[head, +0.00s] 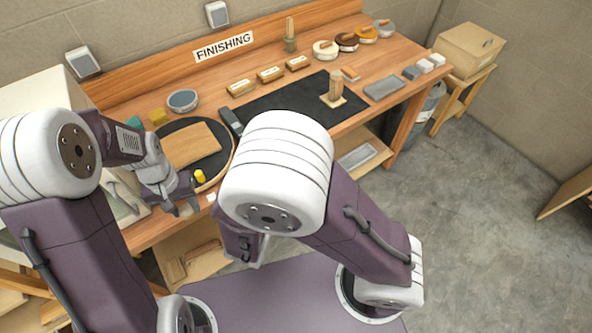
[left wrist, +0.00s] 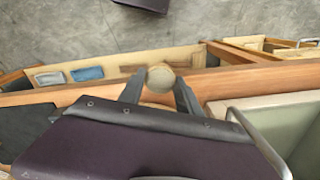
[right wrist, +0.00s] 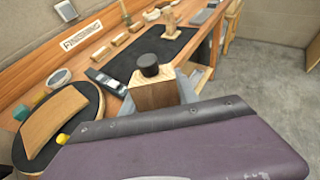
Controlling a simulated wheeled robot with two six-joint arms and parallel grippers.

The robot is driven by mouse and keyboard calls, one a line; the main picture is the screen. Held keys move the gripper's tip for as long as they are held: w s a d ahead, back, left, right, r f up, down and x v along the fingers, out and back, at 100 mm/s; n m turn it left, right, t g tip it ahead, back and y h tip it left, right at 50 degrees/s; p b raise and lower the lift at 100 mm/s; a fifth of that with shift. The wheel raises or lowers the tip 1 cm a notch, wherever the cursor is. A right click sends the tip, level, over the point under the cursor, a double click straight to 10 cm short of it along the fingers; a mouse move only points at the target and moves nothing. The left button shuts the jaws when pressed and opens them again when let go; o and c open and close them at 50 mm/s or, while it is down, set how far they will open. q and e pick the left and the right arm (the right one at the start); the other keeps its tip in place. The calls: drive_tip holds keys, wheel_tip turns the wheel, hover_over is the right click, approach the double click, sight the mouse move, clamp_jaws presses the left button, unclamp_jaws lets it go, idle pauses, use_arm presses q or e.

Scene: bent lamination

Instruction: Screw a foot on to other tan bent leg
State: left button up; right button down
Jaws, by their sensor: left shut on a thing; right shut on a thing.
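A tan bent wooden piece (head: 190,145) lies on a round black turntable (head: 222,165); it also shows in the right wrist view (right wrist: 55,118). My left gripper (head: 182,208) is low at the bench's front edge, in front of the turntable. In the left wrist view it is shut on a round beige knob-like piece (left wrist: 161,78). My right gripper (right wrist: 158,98) is shut on a wooden block-like piece (right wrist: 153,96) with a black round cap (right wrist: 148,64) on top. In the head view my own arm mostly hides the right gripper and its piece.
A black mat (head: 290,108) covers the bench's middle. A small yellow piece (head: 200,176) is at the turntable's front rim. Wooden blocks (head: 270,74), a blue-grey bowl (head: 183,100) and several round tins (head: 347,41) stand behind. Open floor is at right.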

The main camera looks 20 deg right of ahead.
idle(0.3)
use_arm(q)
drive_tip(key=shift+s, duration=0.2)
drive_tip(key=shift+s+r+m, duration=0.2)
drive_tip(key=shift+s+r, duration=0.05)
drive_tip(key=shift+s, duration=0.25)
drive_tip(key=shift+s+r+m, duration=0.2)
drive_tip(key=shift+s+r, duration=0.05)
drive_tip(key=shift+s, duration=0.2)
drive_tip(key=r, duration=0.2)
drive_tip(key=w+r+m, duration=0.1)
drive_tip(key=shift+d+r, duration=0.25)
drive_tip(key=w+d+r+m, duration=0.3)
drive_tip(key=d+r+m, duration=0.2)
drive_tip(key=d+r, duration=0.7)
drive_tip(key=s+d+r+m, duration=0.1)
drive_tip(key=d+r, duration=0.1)
drive_tip(key=d, duration=0.2)
drive_tip(key=s+d+r+m, duration=0.2)
drive_tip(key=d+r, duration=0.1)
drive_tip(key=d, duration=0.2)
drive_tip(key=s+d+r+m, duration=0.1)
drive_tip(key=d+r+m, duration=0.1)
drive_tip(key=d+r, duration=0.1)
drive_tip(key=shift+s+d, duration=0.35)
drive_tip(key=shift+d, duration=0.45)
drive_tip(key=shift+a, duration=0.1)
